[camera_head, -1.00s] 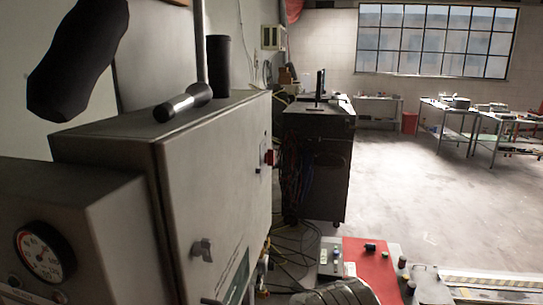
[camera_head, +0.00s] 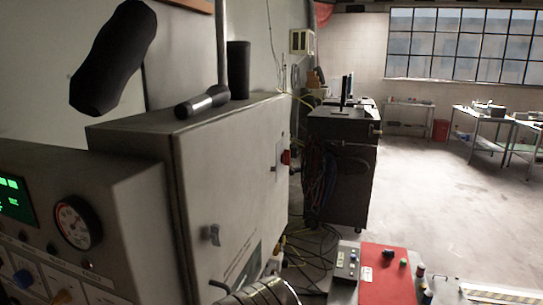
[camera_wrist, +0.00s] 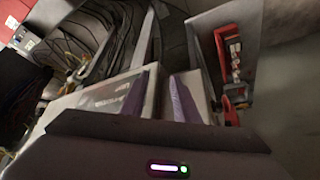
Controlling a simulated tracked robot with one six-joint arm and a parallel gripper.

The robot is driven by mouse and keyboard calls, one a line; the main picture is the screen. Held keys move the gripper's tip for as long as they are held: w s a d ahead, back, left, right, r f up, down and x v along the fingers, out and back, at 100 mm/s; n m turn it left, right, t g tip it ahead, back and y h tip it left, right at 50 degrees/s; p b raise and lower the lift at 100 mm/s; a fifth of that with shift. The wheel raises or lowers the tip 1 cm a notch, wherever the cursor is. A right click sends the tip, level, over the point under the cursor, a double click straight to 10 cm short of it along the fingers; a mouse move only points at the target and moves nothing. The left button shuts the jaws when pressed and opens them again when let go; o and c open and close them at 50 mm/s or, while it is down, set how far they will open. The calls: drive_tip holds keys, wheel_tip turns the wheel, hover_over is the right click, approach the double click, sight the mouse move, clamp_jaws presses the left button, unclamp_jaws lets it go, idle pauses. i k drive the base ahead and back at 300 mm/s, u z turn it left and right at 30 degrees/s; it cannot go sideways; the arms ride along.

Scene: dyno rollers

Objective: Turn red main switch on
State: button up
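The red switch (camera_head: 286,157) shows as a small red knob on a pale plate on the side of the grey metal cabinet (camera_head: 225,185) in the head view. It is seen nearly edge-on, so its setting cannot be told. In the wrist view, the two purplish fingers of my gripper (camera_wrist: 160,88) stand apart with nothing visible held between them.
A panel with a round gauge (camera_head: 78,222) and green display (camera_head: 14,198) is at left. Cables and a dark cart (camera_head: 340,165) lie beyond; open floor (camera_head: 430,200) is at right.

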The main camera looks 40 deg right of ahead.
sight(285, 158)
drive_tip(key=u, duration=1.05)
drive_tip(key=k, duration=1)
drive_tip(key=z, duration=1.6)
drive_tip(key=i, duration=0.35)
